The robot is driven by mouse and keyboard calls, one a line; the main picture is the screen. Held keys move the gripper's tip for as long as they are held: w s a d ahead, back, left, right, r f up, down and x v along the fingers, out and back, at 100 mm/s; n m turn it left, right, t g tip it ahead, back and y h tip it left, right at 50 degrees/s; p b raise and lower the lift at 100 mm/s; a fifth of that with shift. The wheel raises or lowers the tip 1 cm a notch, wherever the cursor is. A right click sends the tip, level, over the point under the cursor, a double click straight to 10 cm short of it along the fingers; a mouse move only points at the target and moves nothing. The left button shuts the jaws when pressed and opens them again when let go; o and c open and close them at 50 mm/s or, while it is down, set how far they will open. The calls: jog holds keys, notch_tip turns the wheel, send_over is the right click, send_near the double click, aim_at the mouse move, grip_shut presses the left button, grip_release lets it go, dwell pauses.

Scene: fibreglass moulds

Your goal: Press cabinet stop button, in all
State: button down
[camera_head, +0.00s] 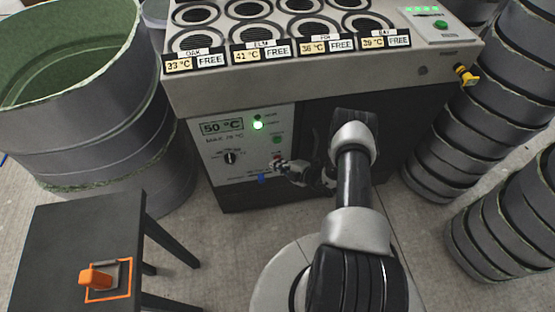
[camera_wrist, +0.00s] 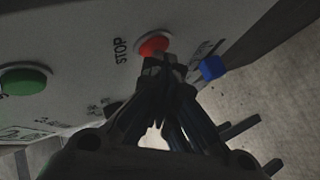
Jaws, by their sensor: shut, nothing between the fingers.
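The cabinet (camera_head: 340,100) has a pale control panel (camera_head: 215,165) on its front left. The red stop button (camera_wrist: 153,45) sits on this panel beside the printed word STOP in the wrist view. My gripper (camera_wrist: 165,65) is shut and empty, its fingertips at the lower edge of the red button; I cannot tell whether they touch it. In the head view my gripper (camera_head: 280,166) is at the panel's right part and covers most of the button.
A green button (camera_wrist: 24,80) and a blue knob (camera_wrist: 212,68) flank the red one. The panel shows 50 °C and a lit green lamp (camera_head: 258,125). A black table (camera_head: 60,230) with an orange-handled item stands left; stacked grey moulds (camera_head: 480,100) stand right.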

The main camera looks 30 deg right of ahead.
jog(key=shift+s+a, duration=0.25)
jog(key=shift+s, duration=0.55)
jog(key=shift+s+a+p, duration=0.25)
jog(key=shift+s+p, duration=0.05)
jog(key=shift+s, duration=0.5)
jog(key=shift+s+a+p, duration=0.2)
jog(key=shift+s+p, duration=0.15)
jog(key=shift+s, duration=0.45)
jog(key=shift+s+a+p, duration=0.25)
jog(key=shift+s+p, duration=0.05)
jog(key=shift+s, duration=0.5)
